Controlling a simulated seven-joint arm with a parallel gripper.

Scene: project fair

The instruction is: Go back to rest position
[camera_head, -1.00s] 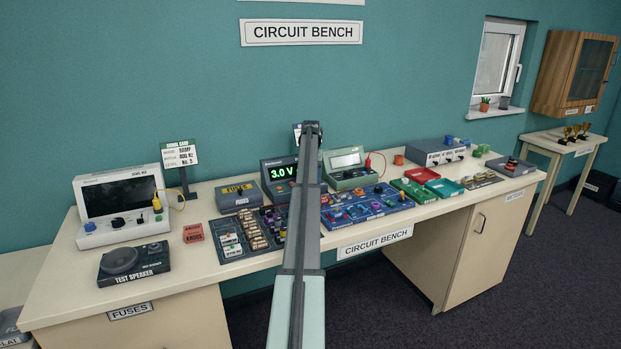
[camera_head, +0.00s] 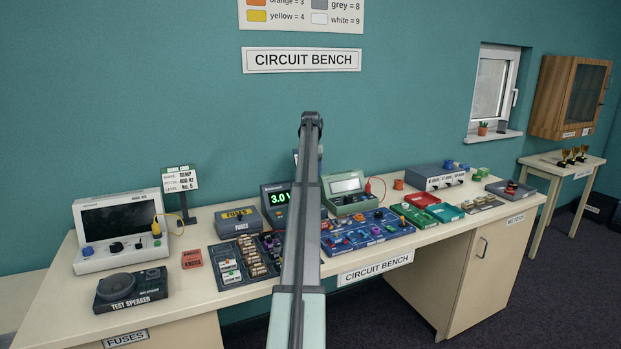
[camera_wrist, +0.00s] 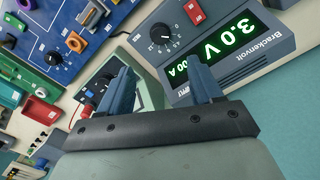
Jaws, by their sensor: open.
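My gripper (camera_wrist: 162,88) shows in the wrist view with its two blue-grey fingers apart and nothing between them. In the head view my arm reaches up over the middle of the circuit bench (camera_head: 60,300), and the fingers are hidden behind it. In the wrist view the power supply (camera_wrist: 235,50), with a green 3.0 V display, lies beyond the right finger. A green meter (camera_wrist: 150,92) lies behind and between the fingers. The power supply also shows in the head view (camera_head: 272,212), partly covered by my arm.
The blue component board (camera_head: 365,230) and the dark board with resistors (camera_head: 235,270) lie on either side of my arm. An oscilloscope (camera_head: 118,230), test speaker (camera_head: 130,288), fuse box (camera_head: 238,222), and red and green trays (camera_head: 421,201) stand on the bench.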

